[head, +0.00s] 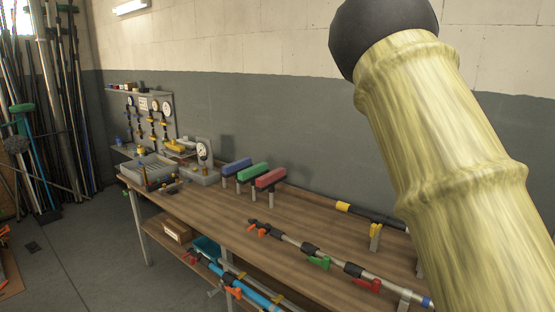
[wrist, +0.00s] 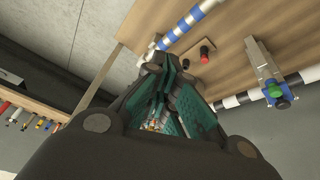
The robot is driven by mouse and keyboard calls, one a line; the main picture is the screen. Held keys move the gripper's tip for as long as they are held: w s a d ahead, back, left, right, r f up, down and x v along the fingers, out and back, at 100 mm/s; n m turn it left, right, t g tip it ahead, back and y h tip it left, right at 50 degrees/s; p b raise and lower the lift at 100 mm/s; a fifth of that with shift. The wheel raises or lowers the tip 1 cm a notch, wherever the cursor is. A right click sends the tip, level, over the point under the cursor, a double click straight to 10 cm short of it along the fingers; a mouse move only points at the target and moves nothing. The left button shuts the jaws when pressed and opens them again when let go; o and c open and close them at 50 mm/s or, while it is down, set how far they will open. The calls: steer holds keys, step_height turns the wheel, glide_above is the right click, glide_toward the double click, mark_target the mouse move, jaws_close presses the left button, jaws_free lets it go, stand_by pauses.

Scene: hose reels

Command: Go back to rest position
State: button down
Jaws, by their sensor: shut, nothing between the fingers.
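My gripper (wrist: 160,66) shows in the wrist view, with dark links and teal finger pads. Its fingers are drawn together at the tips, with nothing seen between them. It is not visible in the head view, where a large pale yellow-green part of my arm with a black rounded end fills the right side. The wrist view appears tilted. A wooden surface lies beyond the fingertips, and I see no contact with it.
A wooden workbench (head: 210,207) runs along the wall, bearing a segmented pole (head: 330,262), coloured blocks on stands (head: 238,167) and a gauge unit (head: 203,153). Poles (head: 62,100) lean at the far left. A striped pipe (wrist: 240,99) shows beyond my gripper.

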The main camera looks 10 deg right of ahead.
steer(key=s+a+f+n+b, duration=0.2)
steer(key=s+a+f+n, duration=0.2)
steer(key=f, duration=0.8)
steer(key=s+a+f+n+b, duration=0.1)
steer(key=s+a+f+n, duration=0.3)
steer(key=f, duration=0.7)
steer(key=s+a+f+n+b, duration=0.2)
steer(key=s+a+f+n, duration=0.2)
steer(key=f, duration=0.8)
steer(key=s+a+f+n+t+y+b, duration=0.1)
steer(key=s+a+f+n+b, duration=0.1)
steer(key=s+a+f+n, duration=0.3)
steer(key=s+a+f+n+t+y+b, duration=0.1)
steer(key=s+a+f+n, duration=0.4)
steer(key=s+a+f, duration=0.5)
steer(key=s+a+y, duration=0.1)
steer(key=s+a, duration=0.4)
steer(key=shift+a+f+b, duration=0.25)
steer(key=shift+f+b, duration=0.15)
